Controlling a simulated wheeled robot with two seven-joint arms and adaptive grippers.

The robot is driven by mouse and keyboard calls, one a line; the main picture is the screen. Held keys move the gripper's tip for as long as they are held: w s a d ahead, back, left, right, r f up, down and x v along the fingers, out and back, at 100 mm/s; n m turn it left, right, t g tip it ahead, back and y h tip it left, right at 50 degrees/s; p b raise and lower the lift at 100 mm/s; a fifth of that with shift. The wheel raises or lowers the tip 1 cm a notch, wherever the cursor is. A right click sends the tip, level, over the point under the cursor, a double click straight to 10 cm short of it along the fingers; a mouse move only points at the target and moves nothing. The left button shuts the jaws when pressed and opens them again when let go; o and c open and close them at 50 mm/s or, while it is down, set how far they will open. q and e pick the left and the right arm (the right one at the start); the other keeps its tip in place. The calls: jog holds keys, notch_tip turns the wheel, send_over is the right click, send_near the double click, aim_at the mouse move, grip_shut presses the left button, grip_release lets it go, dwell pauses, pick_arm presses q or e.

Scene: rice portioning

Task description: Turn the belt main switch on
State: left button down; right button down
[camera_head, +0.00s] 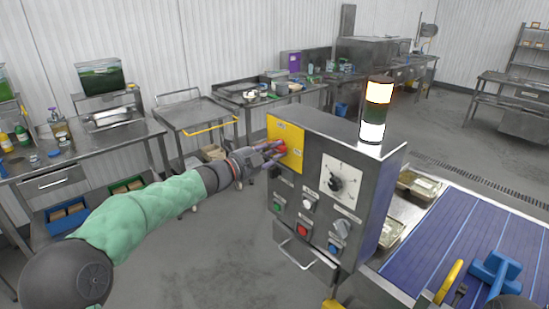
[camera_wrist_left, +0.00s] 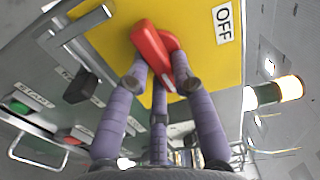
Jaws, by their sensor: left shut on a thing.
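The belt main switch is a red handle (camera_head: 280,146) on a yellow plate (camera_head: 291,133) on the steel control box (camera_head: 316,190). My left gripper (camera_head: 272,152) is at the red handle, its fingers shut on it. In the left wrist view the red handle (camera_wrist_left: 152,52) lies between my purple fingers (camera_wrist_left: 160,85), tilted across the yellow plate (camera_wrist_left: 205,60). A label reading OFF (camera_wrist_left: 222,22) is beside it. The fingers hide part of the handle. My right gripper is not in view.
A lit signal tower (camera_head: 376,110) stands on top. A blue belt (camera_head: 470,235) with trays beside it runs at the right.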

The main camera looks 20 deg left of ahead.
pick_arm(q)
jog(key=shift+f+m+b, duration=0.15)
jog(key=shift+m+b, duration=0.15)
jog(key=shift+m, duration=0.2)
jog(key=c, duration=1)
grip_release()
jog(key=shift+c, duration=0.2)
jog(key=v, duration=1.2)
